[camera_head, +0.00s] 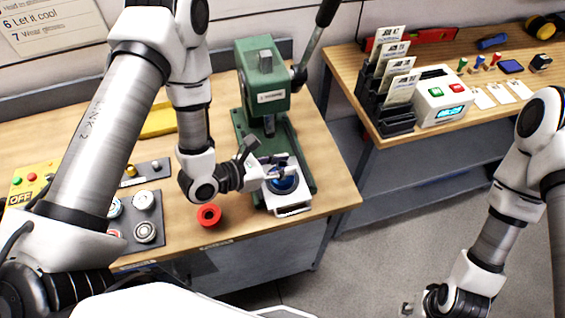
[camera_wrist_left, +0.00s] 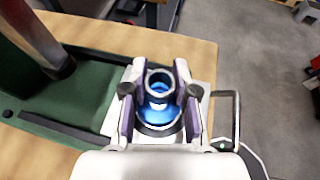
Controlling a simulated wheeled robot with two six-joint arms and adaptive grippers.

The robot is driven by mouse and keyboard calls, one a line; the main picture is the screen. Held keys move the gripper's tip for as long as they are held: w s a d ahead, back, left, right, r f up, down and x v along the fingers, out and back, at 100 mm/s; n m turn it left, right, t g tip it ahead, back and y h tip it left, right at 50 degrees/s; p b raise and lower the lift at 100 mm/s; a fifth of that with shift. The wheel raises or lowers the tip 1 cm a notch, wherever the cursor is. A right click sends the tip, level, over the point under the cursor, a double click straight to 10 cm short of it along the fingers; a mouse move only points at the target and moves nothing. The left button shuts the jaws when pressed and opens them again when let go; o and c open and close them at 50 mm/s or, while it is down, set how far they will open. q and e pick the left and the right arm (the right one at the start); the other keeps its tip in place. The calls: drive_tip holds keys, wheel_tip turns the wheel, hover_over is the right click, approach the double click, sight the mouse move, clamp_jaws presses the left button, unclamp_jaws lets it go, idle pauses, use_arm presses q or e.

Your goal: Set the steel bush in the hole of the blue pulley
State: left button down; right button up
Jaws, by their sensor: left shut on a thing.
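The blue pulley (camera_head: 285,185) lies on a white plate (camera_head: 294,211) at the foot of the green press. My left gripper (camera_head: 276,170) is over the pulley. In the left wrist view my left gripper (camera_wrist_left: 160,80) is shut on the steel bush (camera_wrist_left: 160,74), a grey ring with its open end facing the camera. The blue pulley (camera_wrist_left: 158,116) shows below and around the bush. I cannot tell whether the bush's lower end is above the hole or in it. My right gripper (camera_head: 408,308) is at the bottom edge, far from the bench, its fingers too small to read.
The green press (camera_head: 265,90) with its lever stands right behind the pulley. A dark tray (camera_head: 130,222) with round parts is further left. A second bench (camera_head: 455,135) stands at the right.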

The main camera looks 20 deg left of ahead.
use_arm(q)
drive_tip(key=shift+f+b, duration=0.8)
drive_tip(key=shift+f, duration=0.4)
drive_tip(key=shift+s+d+f, duration=0.1)
drive_tip(key=shift+s, duration=0.05)
drive_tip(key=c, duration=0.8)
unclamp_jaws()
drive_tip(key=shift+f, duration=0.1)
